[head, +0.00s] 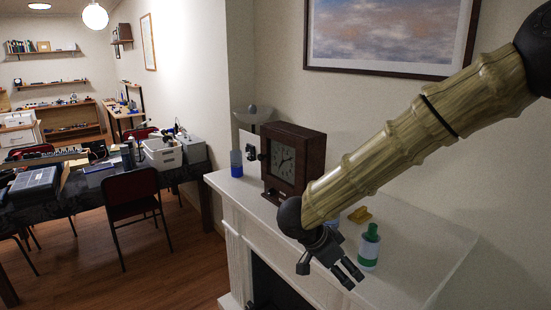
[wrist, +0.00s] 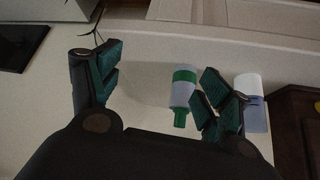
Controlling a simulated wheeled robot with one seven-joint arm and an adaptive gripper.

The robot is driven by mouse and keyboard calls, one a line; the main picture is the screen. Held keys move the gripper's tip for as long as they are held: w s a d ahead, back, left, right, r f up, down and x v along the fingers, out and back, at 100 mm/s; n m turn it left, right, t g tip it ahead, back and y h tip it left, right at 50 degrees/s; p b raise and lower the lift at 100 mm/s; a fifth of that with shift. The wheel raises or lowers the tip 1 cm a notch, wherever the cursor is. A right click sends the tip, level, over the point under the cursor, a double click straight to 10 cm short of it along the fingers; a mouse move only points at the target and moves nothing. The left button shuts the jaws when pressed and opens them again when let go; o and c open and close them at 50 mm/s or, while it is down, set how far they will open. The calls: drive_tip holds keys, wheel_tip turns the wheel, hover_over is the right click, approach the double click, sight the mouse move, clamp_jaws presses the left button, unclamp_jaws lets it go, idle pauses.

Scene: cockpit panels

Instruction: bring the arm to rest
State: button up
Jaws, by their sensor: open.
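My gripper (head: 328,272) hangs at the end of my arm, in front of the white mantel shelf (head: 425,255) in the head view. The arm reaches in from the upper right and slants down to the left. In the wrist view the two fingers of my gripper (wrist: 158,82) are spread apart, with nothing held between them. A green and white bottle (head: 369,247) stands on the shelf just right of the gripper. It also shows in the wrist view (wrist: 183,92), beyond the fingers and near the right one.
A dark wooden clock (head: 290,160) and a blue-bottomed container (head: 237,165) stand on the shelf left of the arm. A framed picture (head: 390,35) hangs above. A red chair (head: 133,195) and cluttered table are at left. Floor between is clear.

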drive_tip(key=s+d+f+n+t+y+b, duration=0.1)
drive_tip(key=s+d+f+n, duration=0.15)
drive_tip(key=f, duration=0.65)
drive_tip(key=s+d+f+n+t+b, duration=0.1)
drive_tip(key=s+f+n, duration=0.15)
drive_tip(key=f, duration=0.65)
drive_tip(key=s+d+f+n+t+y+b, duration=0.1)
drive_tip(key=s+d+f+n, duration=0.15)
drive_tip(key=f, duration=0.75)
drive_tip(key=s+f+n+g+y, duration=0.1)
drive_tip(key=s+f+n, duration=0.1)
drive_tip(key=s+f, duration=0.3)
drive_tip(key=s+f+n+g+y+b, duration=0.1)
drive_tip(key=s+f, duration=0.5)
drive_tip(key=s, duration=0.8)
drive_tip(key=s+f+n+g+y+b, duration=0.1)
drive_tip(key=s+f+n+g+y, duration=0.1)
drive_tip(key=s+f, duration=0.4)
drive_tip(key=s+g, duration=0.1)
drive_tip(key=s, duration=0.3)
drive_tip(key=shift+n+y, duration=0.3)
drive_tip(key=shift+n, duration=0.05)
